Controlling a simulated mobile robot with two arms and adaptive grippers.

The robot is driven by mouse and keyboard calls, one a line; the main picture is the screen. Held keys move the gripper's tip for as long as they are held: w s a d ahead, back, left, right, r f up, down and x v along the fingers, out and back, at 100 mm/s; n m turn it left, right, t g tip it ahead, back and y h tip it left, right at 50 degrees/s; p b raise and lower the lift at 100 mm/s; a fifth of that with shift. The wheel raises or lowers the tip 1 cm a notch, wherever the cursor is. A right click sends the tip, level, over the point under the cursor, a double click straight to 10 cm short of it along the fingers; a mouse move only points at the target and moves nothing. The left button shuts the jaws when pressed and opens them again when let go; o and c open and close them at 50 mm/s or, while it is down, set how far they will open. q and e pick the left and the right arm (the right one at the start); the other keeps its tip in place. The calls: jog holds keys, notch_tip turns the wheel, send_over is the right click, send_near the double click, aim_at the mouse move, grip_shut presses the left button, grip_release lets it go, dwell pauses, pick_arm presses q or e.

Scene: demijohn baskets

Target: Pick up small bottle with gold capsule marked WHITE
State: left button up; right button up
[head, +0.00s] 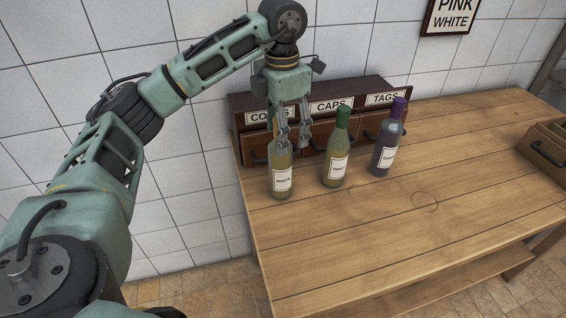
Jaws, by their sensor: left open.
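The small bottle marked WHITE (281,178) stands upright at the left end of the wooden table. It is pale yellow-green with a white label, and its top is largely hidden behind my left gripper. My left gripper (294,144) points down over the bottle's neck and upper body, with its fingers open. One finger overlaps the neck in the picture and the other is to its right; I cannot tell whether they touch the glass. My right gripper is not in view.
Just right stand a green-capped bottle (336,158) and a dark bottle with a purple capsule (387,145). Behind them is a wooden drawer unit (240,108) labelled CAPS and TAGS, with a tiled wall behind. The table (400,230) is clear in front. A wooden box (545,147) sits at the right.

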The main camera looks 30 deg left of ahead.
aim_at(280, 160)
pick_arm(q)
jog(key=shift+s+a+f+p, duration=0.1)
jog(key=shift+s+f+p, duration=0.2)
jog(key=shift+f, duration=0.2)
jog(key=shift+s+a+f+p, duration=0.1)
jog(key=shift+s+f+p, duration=0.15)
jog(key=shift+f, duration=0.25)
jog(key=shift+w+f, duration=0.25)
jog(key=shift+f, duration=1.25)
jog(key=shift+c, duration=1.4)
jog(key=c, duration=0.9)
grip_shut()
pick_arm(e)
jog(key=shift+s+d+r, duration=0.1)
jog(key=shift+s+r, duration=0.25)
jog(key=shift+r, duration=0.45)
pick_arm(q)
jog(key=shift+w+r, duration=0.1)
